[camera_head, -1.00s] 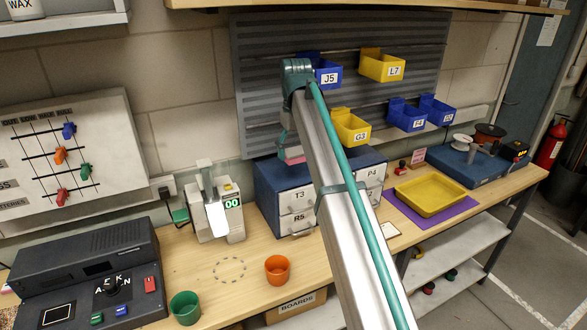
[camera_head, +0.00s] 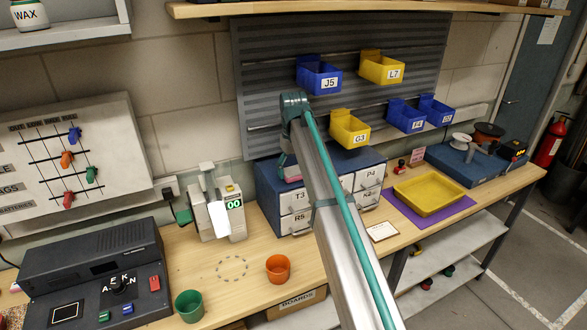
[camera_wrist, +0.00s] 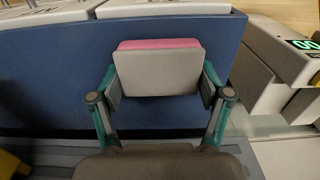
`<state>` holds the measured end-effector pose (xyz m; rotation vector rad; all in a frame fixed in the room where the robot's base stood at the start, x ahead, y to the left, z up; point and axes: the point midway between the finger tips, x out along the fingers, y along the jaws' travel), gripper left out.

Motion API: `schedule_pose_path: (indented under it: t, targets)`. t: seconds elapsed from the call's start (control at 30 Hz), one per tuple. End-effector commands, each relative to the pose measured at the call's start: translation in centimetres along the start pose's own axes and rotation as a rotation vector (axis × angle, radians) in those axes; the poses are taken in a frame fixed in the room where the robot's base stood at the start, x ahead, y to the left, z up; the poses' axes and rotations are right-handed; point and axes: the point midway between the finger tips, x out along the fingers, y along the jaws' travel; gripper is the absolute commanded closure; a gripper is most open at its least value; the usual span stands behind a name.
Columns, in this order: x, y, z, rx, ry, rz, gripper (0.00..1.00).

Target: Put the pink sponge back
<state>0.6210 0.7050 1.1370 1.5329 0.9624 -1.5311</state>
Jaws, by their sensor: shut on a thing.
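My gripper (camera_wrist: 161,86) is shut on the pink sponge (camera_wrist: 158,44), which has a grey layer facing the wrist camera. The fingers grip its two sides. In the head view the sponge (camera_head: 292,178) shows as a small pink strip at the top of the blue drawer cabinet (camera_head: 268,190), beside my arm. The gripper there is mostly hidden by my arm. In the wrist view the sponge is over the blue cabinet top (camera_wrist: 50,75); I cannot tell whether it touches.
Above the cabinet, yellow bin G3 (camera_head: 349,129) and blue bin J5 (camera_head: 319,76) hang on the grey louvred panel (camera_head: 262,60). A yellow tray (camera_head: 428,193) lies on a purple mat (camera_head: 400,205) to the right.

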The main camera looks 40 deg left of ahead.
Motion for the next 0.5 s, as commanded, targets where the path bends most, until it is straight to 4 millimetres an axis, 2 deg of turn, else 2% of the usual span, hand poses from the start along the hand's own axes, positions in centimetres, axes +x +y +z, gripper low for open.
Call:
schedule_pose_path:
  t: [0.2,0.23,0.37,0.5]
  targets:
    - [0.31,-0.01,0.01,0.0,-0.001,0.0,0.56]
    - [0.33,-0.01,0.01,0.0,-0.001,0.0,0.21]
    - [0.27,-0.01,0.01,0.0,-0.001,0.0,0.0]
    - [0.26,-0.01,0.0,0.0,-0.001,0.0,0.0]
